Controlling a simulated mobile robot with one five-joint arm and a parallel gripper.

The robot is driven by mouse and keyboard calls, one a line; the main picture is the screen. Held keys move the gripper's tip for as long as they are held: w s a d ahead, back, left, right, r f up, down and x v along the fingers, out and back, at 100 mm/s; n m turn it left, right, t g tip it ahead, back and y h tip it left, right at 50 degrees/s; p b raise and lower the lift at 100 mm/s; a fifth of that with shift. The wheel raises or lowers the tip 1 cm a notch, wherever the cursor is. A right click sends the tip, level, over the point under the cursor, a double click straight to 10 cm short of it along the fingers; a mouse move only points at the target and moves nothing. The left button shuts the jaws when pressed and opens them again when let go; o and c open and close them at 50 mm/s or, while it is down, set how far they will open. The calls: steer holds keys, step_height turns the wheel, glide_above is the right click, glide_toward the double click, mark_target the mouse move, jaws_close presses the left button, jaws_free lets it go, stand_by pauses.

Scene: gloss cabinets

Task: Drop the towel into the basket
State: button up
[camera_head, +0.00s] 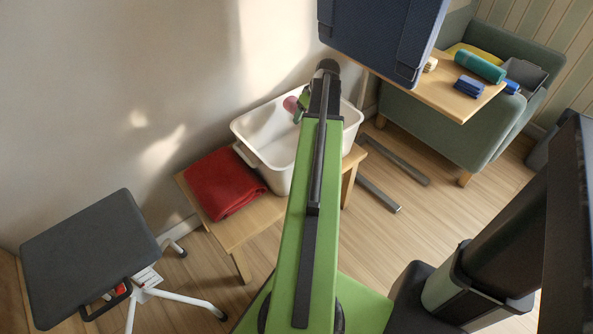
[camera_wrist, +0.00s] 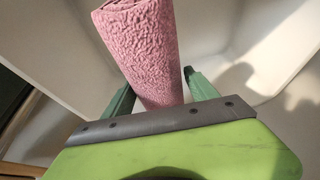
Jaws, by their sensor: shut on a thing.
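A rolled pink towel (camera_head: 291,103) is held at the end of my arm and shows large in the wrist view (camera_wrist: 140,45). My gripper (camera_wrist: 160,92) is shut on it, with one green finger on each side of the roll. In the head view my gripper (camera_head: 302,106) is over the white basket (camera_head: 246,160), a tub with a raised rim. White basket walls (camera_wrist: 225,30) surround the towel in the wrist view. I cannot tell how far the towel is above the basket's floor. My arm hides part of the basket.
The basket stands on a wooden bench (camera_head: 236,228) beside a folded red cloth (camera_head: 222,182). A grey-topped stool (camera_head: 88,255) is at the left. A small table (camera_head: 445,92) with a teal roll (camera_head: 480,67) stands by a green armchair (camera_head: 440,132). A dark blue panel (camera_head: 383,35) hangs close behind the basket.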

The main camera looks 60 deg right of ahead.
steer(key=shift+w+d+f, duration=0.2)
steer(key=shift+w+f, duration=0.45)
steer(key=shift+f, duration=0.05)
step_height(320, 180, down, 11)
steer(key=b, duration=1.1)
steer(key=shift+f, duration=0.1)
steer(key=o, duration=1.6)
steer(key=shift+o, duration=0.2)
